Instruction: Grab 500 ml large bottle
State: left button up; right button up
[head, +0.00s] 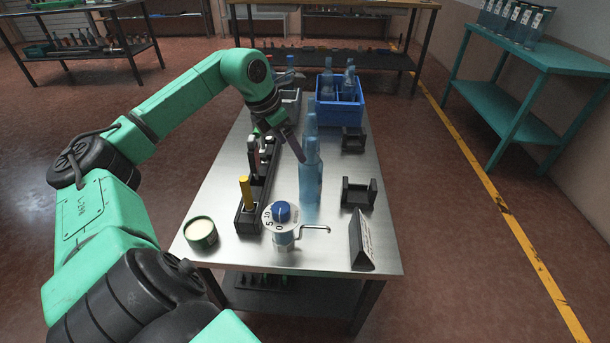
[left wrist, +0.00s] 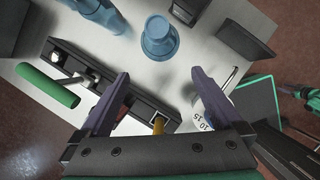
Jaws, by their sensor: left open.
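A translucent blue bottle (head: 311,186) stands upright near the middle of the steel table (head: 232,178). Another blue bottle (head: 311,118) stands behind it, partly hidden. In the left wrist view one bottle (left wrist: 160,38) shows from above, beyond the fingertips, and another blue bottle (left wrist: 98,13) is at the top left. I cannot read a size on either. My left gripper (head: 290,140) is open and empty, left of the front bottle's neck in the head view. In the left wrist view its fingers (left wrist: 160,76) are apart with nothing between them. My right gripper is out of view.
A black rack (head: 246,220) with tools runs along the table's left. A dial device (head: 282,232), a round tin (head: 201,232) and a black wedge sign (head: 361,243) stand in front. Black holders (head: 357,193) are right. A blue crate (head: 350,113) with bottles stands behind.

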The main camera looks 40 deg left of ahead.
aim_at(310, 173)
pick_arm(q)
jog(key=x, duration=0.4)
jog(key=p+x, duration=0.1)
jog(key=x, duration=0.9)
jog(key=shift+w+d+r+p, duration=0.2)
jog(key=shift+w+p, duration=0.15)
jog(key=c, duration=1.1)
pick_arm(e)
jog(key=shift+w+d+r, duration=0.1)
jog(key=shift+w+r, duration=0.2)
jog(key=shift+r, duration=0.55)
